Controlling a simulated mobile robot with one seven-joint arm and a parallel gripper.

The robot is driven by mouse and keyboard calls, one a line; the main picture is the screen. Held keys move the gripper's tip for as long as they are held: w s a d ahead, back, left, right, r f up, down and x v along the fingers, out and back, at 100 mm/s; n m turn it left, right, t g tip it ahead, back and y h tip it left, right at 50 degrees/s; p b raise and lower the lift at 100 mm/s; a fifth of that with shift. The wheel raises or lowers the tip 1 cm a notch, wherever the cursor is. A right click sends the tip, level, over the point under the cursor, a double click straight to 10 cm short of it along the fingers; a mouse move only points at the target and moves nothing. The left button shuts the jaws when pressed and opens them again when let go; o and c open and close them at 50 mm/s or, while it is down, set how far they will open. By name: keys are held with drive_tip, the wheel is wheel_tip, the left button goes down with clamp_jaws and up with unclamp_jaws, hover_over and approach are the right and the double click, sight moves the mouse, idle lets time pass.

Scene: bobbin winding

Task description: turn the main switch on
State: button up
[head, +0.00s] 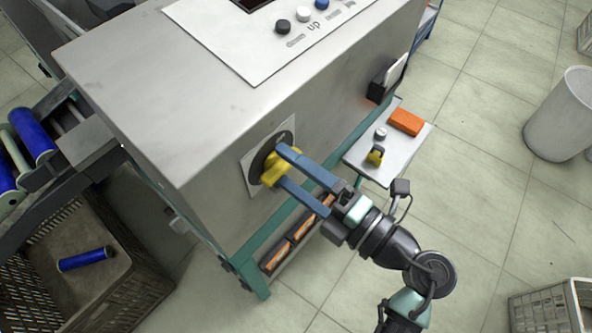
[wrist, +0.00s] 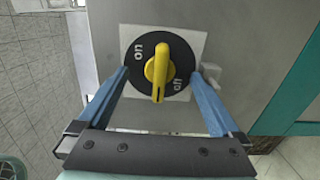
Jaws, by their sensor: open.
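The main switch is a yellow rotary knob (wrist: 158,72) on a black disc (wrist: 138,68), set on a white square plate (wrist: 195,42) on the machine's side. In the wrist view the knob's grip is near vertical, with its long end pointing down. My gripper (wrist: 160,76) is open, with one blue finger on each side of the knob and gaps visible there. In the head view the yellow knob (head: 274,168) lies between the tips of my gripper (head: 282,167); contact cannot be told.
The machine's metal cabinet (head: 145,75) fills the middle. A side shelf (head: 400,157) holds an orange block (head: 406,122) and small parts. A crate (head: 118,287) with a blue bobbin (head: 86,260) stands at lower left. A white bin (head: 560,118) stands right; floor between is clear.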

drive_tip(key=shift+x, duration=0.9)
clamp_jaws()
